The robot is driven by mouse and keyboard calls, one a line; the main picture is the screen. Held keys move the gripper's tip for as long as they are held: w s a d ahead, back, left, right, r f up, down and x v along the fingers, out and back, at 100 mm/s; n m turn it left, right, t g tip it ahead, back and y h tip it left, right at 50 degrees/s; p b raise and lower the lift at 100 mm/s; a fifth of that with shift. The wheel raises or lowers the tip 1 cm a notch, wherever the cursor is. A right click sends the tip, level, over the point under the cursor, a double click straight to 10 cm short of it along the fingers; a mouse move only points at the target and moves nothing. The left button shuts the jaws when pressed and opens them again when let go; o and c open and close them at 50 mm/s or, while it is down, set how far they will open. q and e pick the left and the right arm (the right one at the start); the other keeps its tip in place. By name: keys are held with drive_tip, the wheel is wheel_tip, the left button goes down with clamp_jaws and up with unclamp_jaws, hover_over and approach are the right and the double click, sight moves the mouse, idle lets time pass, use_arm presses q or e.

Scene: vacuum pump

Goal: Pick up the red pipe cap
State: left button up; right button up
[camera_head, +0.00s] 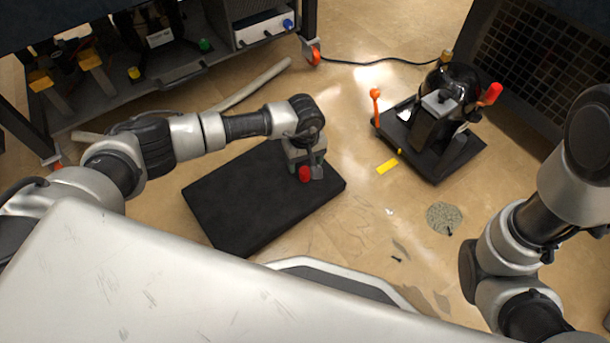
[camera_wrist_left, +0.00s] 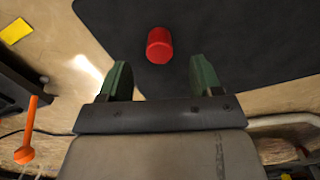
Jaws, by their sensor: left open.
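The red pipe cap (camera_head: 305,173) rests on the black mat (camera_head: 235,205) on the floor, near the mat's right end. In the left wrist view the cap (camera_wrist_left: 159,45) is a small red cylinder on the dark surface. My left gripper (camera_head: 311,172) is over the right part of the mat, right at the cap in the head view. In the left wrist view its two green fingertips (camera_wrist_left: 158,78) are apart, with the cap beyond them and between their lines. Nothing is held. My right arm shows at the right, but its gripper is out of view.
A yellow strip (camera_head: 387,166) and a speckled round patch (camera_head: 444,218) lie on the floor. A cart (camera_head: 150,85) stands at the upper left.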

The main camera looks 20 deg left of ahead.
sight(305, 170)
use_arm(q)
wheel_tip(305, 170, down, 5)
drive_tip(key=b, duration=0.3)
drive_tip(key=shift+s+r+b, duration=0.1)
drive_tip(key=shift+r+b, duration=0.1)
drive_tip(key=shift+b, duration=0.15)
drive_tip(key=shift+r, duration=0.1)
drive_tip(key=c, duration=1)
